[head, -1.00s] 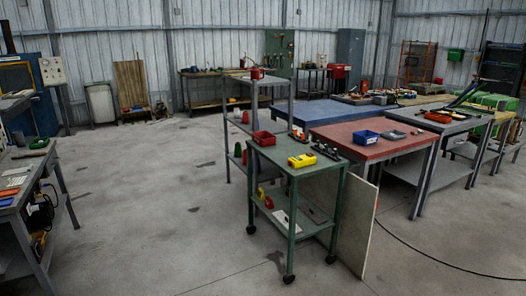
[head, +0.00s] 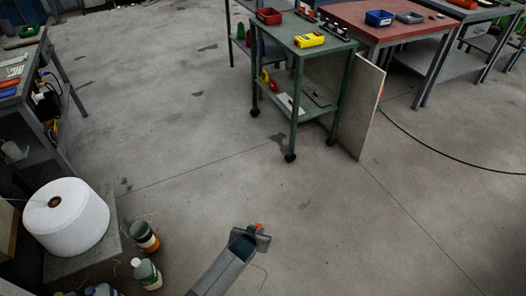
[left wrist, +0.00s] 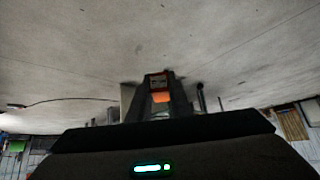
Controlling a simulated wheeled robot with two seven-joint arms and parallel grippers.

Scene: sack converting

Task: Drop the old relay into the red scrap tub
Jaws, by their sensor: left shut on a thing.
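My left gripper (head: 250,240) reaches out over the bare floor at the bottom middle of the head view. It is shut on the old relay (head: 260,228), a small dark block with an orange part. In the left wrist view the relay (left wrist: 161,97) sits between the fingertips, and the floor lies beyond it. A small red open bin, which looks like the red scrap tub (head: 268,16), stands on the top of the green trolley (head: 304,48), far ahead of the gripper. My right gripper is not in view.
A red-topped table (head: 395,22) with a blue bin (head: 379,18) stands right of the trolley. A panel (head: 361,108) leans there. A white spool (head: 67,217) and bottles (head: 146,273) stand at lower left. The middle floor is clear.

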